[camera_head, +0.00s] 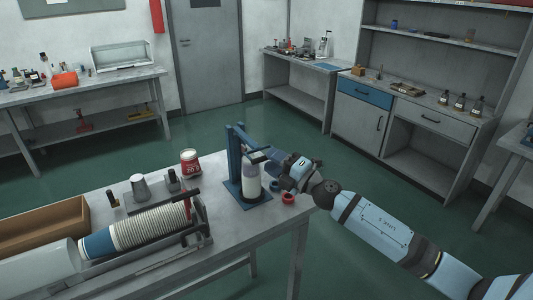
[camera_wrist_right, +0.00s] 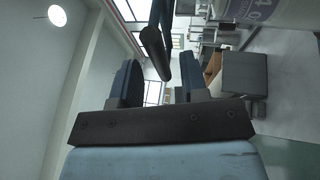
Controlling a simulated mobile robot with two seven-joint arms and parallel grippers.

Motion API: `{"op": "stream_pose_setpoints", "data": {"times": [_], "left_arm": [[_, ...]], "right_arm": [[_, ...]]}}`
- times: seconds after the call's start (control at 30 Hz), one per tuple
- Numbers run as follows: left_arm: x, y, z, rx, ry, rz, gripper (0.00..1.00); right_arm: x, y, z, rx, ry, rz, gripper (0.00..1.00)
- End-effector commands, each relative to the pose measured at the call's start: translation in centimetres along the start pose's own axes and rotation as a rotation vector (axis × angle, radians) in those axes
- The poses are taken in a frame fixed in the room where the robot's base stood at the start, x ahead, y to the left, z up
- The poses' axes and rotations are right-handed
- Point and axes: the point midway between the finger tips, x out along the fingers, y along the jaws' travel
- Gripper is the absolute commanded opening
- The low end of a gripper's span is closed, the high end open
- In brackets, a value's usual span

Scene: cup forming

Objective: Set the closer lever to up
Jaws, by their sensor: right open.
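The blue closer (camera_head: 234,160) stands upright near the right end of the table, on a flat blue base. Its lever (camera_head: 249,141) runs from the top of the post, sloping slightly down to the right towards my right gripper. A white container (camera_head: 251,184) stands on the base below the lever. My right gripper (camera_head: 262,159) is open beside the lever's end, above the container. In the right wrist view the lever's dark grip (camera_wrist_right: 155,53) shows ahead of the gap between the open fingers (camera_wrist_right: 160,82); contact cannot be told. My left gripper is out of view.
A red cup (camera_head: 288,197) and a small red-blue piece (camera_head: 273,186) lie by the closer's base. Open floor lies behind the table.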

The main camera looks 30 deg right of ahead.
Motion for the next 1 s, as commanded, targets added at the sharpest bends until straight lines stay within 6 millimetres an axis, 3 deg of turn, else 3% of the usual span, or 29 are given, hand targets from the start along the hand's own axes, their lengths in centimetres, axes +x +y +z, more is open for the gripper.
{"op": "stream_pose_setpoints", "data": {"times": [0.2, 0.53, 0.73, 1.0], "left_arm": [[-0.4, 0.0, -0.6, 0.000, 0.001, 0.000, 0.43], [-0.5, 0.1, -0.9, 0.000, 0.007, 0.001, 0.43], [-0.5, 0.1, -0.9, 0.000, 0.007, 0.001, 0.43], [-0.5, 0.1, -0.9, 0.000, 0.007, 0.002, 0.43]], "right_arm": [[2.1, 0.1, 0.1, 0.000, -0.002, 0.000, 0.41], [2.4, -0.1, 0.0, 0.001, -0.001, 0.000, 0.41], [2.4, -0.1, 0.0, 0.001, -0.001, 0.000, 0.00], [2.4, 0.0, 0.1, 0.001, -0.001, 0.000, 0.00]]}}
